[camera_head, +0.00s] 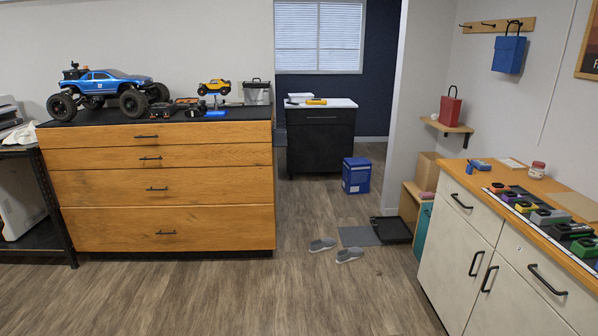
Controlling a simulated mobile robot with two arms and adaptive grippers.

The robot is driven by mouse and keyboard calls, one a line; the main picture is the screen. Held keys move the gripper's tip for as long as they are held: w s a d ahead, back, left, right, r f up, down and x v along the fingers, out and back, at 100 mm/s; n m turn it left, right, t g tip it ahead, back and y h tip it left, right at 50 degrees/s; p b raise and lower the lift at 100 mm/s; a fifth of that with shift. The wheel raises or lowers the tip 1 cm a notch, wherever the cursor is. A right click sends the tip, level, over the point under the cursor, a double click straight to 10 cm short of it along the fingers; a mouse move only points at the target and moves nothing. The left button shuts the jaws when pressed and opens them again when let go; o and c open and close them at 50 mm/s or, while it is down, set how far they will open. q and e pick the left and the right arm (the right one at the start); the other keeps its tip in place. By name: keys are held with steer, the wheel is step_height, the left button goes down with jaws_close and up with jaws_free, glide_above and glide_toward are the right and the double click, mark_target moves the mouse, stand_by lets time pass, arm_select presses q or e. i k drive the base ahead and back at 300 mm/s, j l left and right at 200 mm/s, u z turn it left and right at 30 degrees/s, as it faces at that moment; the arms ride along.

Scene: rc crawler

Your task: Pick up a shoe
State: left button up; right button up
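Two grey slip-on shoes lie on the wooden floor in the head view. One shoe (322,244) is a little farther off and to the left. The other shoe (349,255) lies nearer and to the right. They sit close together but apart, between the wooden drawer cabinet and the white cabinet. Neither of my grippers shows in this view, and nothing is seen touching the shoes.
A wooden drawer cabinet (160,190) stands left, with a blue truck (107,82) on top. A white cabinet (455,245) stands right. A grey mat (358,236), a black tray (392,230) and a blue box (356,175) lie behind the shoes. The floor in front is clear.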

mark_target(354, 253)
steer(key=i, duration=2.05)
steer(key=i+z, duration=0.2)
steer(key=i, duration=0.5)
steer(key=i+z, duration=0.2)
steer(key=i, duration=0.5)
steer(key=i+j+z, duration=0.2)
steer(key=i, duration=0.45)
